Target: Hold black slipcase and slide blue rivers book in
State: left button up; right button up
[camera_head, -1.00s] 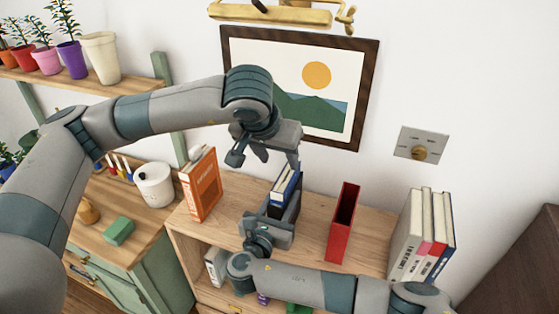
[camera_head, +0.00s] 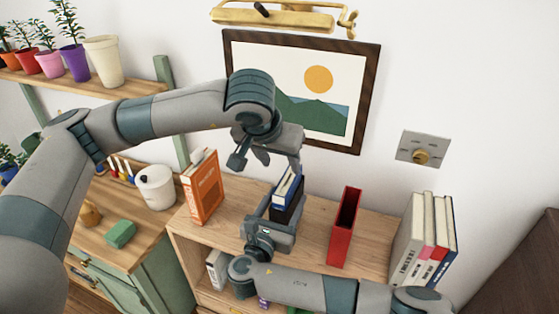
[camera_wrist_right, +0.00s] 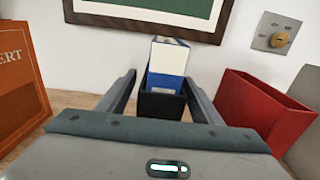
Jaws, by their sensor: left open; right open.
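The black slipcase (camera_wrist_right: 161,106) stands upright on the wooden shelf top, and it shows dark in the head view (camera_head: 284,214). The blue book (camera_wrist_right: 166,66) stands in it with its upper part showing above the rim; it also shows in the head view (camera_head: 286,188). My right gripper (camera_wrist_right: 160,84) is open, its fingers on either side of the slipcase; it also shows in the head view (camera_head: 283,212). My left gripper (camera_head: 267,164) is open and empty above and behind the book. The book's lower part is hidden inside the slipcase.
A red slipcase (camera_head: 345,228) stands to the right, and an orange book (camera_head: 203,188) to the left. Several books (camera_head: 423,240) stand at the right end. A framed picture (camera_head: 310,88) hangs on the wall behind. Bare shelf top (camera_head: 376,228) lies between red slipcase and right books.

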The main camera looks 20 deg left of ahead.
jog(key=shift+s, duration=0.1)
jog(key=s, duration=1.2)
jog(key=shift+a, duration=0.2)
jog(key=shift+w, duration=0.1)
